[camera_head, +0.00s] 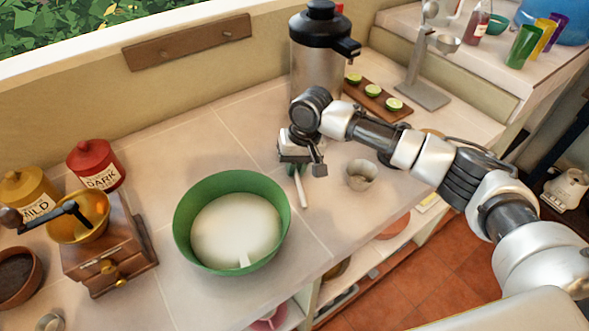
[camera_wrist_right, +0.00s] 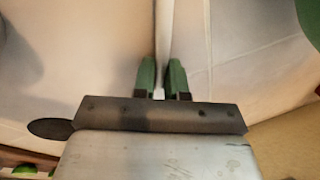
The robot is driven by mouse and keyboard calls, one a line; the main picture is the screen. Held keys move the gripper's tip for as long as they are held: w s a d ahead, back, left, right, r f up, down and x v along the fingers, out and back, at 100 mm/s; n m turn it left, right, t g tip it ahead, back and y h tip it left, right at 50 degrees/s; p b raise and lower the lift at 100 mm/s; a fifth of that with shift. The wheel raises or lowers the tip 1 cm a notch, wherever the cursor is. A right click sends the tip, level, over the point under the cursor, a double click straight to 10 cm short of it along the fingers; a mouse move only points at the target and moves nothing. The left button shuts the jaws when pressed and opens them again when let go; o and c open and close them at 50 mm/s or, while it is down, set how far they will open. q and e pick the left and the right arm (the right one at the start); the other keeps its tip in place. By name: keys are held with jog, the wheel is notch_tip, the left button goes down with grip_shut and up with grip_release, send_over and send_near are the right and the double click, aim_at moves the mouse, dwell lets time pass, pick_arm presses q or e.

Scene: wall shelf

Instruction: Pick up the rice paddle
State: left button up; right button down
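The rice paddle (camera_head: 302,188) shows as a thin white stick beneath my right gripper, over the counter right of the green bowl. My right gripper (camera_head: 297,169) points down at its upper end. In the right wrist view, the green fingertips of my right gripper (camera_wrist_right: 162,78) are close together on either side of the white paddle (camera_wrist_right: 163,40), which fills the narrow gap. The fingers look shut on it. Whether the paddle touches the counter is unclear. My left gripper is not in view.
A green bowl (camera_head: 184,238) with white contents stands left of the paddle. A metal cup (camera_head: 360,175) is close on the right. A steel dispenser (camera_head: 318,70) and a board with lime halves (camera_head: 390,117) are behind. A coffee grinder (camera_head: 110,245) stands at left.

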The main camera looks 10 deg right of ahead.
jog(key=shift+r, duration=0.1)
notch_tip(320, 180, up, 4)
jog(key=shift+f+b, duration=0.15)
jog(key=shift+b, duration=0.15)
jog(key=s+d+r, duration=0.7)
jog(key=s+d, duration=0.1)
jog(key=s+f, duration=0.3)
jog(key=s, duration=0.3)
jog(key=shift+a+b, duration=0.3)
jog(key=shift+b, duration=0.05)
jog(key=shift+f, duration=0.1)
